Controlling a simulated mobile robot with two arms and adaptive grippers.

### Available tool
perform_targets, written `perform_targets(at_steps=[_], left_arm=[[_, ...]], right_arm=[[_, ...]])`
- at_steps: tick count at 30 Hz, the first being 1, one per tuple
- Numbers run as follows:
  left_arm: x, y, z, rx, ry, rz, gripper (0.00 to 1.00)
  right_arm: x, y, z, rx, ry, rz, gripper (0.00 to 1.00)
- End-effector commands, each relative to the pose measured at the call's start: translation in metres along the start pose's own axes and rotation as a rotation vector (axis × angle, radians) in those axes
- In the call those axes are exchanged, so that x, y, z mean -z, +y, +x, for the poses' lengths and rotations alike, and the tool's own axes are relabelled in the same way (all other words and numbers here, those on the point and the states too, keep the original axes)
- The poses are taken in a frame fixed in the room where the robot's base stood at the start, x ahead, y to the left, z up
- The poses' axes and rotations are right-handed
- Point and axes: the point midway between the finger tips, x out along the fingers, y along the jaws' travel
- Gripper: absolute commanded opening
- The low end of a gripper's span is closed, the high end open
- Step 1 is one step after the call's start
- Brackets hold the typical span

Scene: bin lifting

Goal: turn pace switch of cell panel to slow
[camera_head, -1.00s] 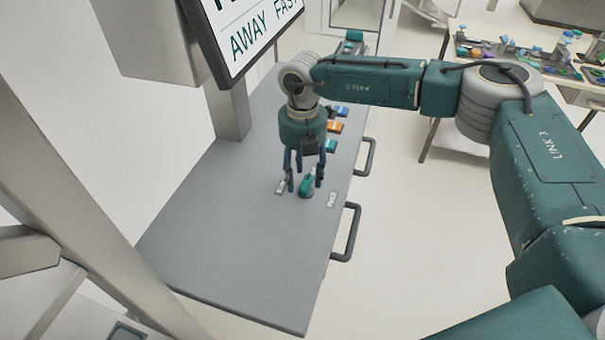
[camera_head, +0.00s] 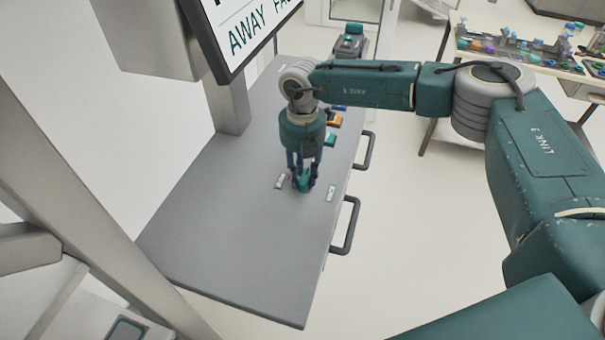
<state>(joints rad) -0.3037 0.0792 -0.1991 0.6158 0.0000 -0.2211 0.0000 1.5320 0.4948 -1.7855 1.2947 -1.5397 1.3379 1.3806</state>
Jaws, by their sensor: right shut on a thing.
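The cell panel (camera_head: 225,235) is a grey slab with a flat top. A small teal switch knob (camera_head: 304,184), which looks like the pace switch, stands on it between a left label plate (camera_head: 282,180) and a right label plate (camera_head: 331,193). The plates' lettering is too small to read. My right gripper (camera_head: 304,183) points straight down and is shut on the knob, its fingers on both sides and partly hiding it. My left gripper is not in view.
Orange and teal controls (camera_head: 333,123) sit behind my right gripper on the panel. Two dark handles (camera_head: 348,225) stick out from the panel's right edge. A screen (camera_head: 245,35) hangs above on a post. A cluttered table (camera_head: 520,60) stands at the back right.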

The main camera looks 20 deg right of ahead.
Motion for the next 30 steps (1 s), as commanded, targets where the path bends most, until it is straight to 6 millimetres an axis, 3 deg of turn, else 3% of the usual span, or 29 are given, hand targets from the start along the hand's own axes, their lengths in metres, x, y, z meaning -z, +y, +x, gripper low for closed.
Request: perform_targets(at_steps=[7,30], left_arm=[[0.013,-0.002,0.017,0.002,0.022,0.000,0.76],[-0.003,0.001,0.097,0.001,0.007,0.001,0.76]], right_arm=[[0.000,0.001,0.003,-0.003,-0.001,-0.099,0.02],[0.004,-0.001,0.003,-0.002,-0.004,-0.798,0.02]])
